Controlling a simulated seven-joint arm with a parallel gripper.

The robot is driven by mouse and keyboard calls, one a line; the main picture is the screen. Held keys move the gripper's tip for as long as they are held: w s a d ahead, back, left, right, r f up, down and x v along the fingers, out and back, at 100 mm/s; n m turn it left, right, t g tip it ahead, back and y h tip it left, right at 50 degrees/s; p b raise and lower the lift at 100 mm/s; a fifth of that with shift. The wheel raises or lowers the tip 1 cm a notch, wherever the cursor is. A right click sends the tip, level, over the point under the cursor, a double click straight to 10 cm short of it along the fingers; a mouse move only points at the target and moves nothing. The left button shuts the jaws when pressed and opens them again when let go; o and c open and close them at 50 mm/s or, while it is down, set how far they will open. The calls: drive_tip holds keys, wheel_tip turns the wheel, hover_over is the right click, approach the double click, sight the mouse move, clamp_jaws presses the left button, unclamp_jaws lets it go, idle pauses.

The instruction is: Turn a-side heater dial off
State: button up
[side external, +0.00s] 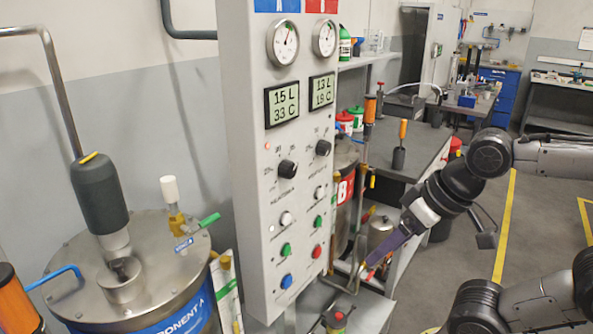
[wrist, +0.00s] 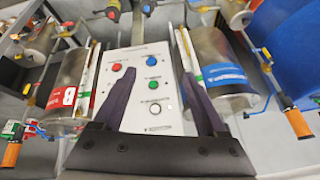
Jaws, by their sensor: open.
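The control panel (side external: 245,220) is an upright light-grey box with a blue label (side external: 276,5) over its left column and a red label (side external: 317,5) over its right. The left black dial (side external: 287,169), under the blue label, sits above a row of buttons. Its pointer setting is too small to read. A matching black dial (side external: 323,147) is in the right column. My gripper (side external: 370,268) is open and empty, low and right of the panel, apart from both dials. In the wrist view, my gripper's fingers (wrist: 158,73) frame the lower panel (wrist: 140,58); the dials are not visible there.
White, green, red and blue buttons (side external: 286,281) lie below the dials. Two gauges and two displays (side external: 282,103) are above. A steel drum (side external: 130,275) stands left, another drum (side external: 345,185) behind right. A grey workbench (side external: 410,150) is behind; open floor lies right.

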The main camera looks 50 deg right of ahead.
sight(293, 170)
drive_tip(key=w+a+r+m+t+y, duration=0.2)
drive_tip(key=r+m, duration=0.1)
drive_tip(key=m, duration=0.7)
drive_tip(key=w+a+r+m+t+y, duration=0.1)
drive_tip(key=w+a+r+m+y, duration=0.15)
drive_tip(key=m, duration=0.75)
drive_tip(key=w+d+r+m+t+h, duration=0.5)
drive_tip(key=d+m, duration=0.4)
drive_tip(key=m, duration=0.4)
drive_tip(key=shift+y, duration=0.55)
drive_tip(key=shift+r+x, duration=0.15)
drive_tip(key=shift+x, duration=3.05)
drive_tip(key=shift+r+x, duration=0.15)
drive_tip(key=shift+x, duration=3.05)
drive_tip(key=shift+w+d, duration=0.1)
drive_tip(key=shift+d, duration=0.05)
clamp_jaws()
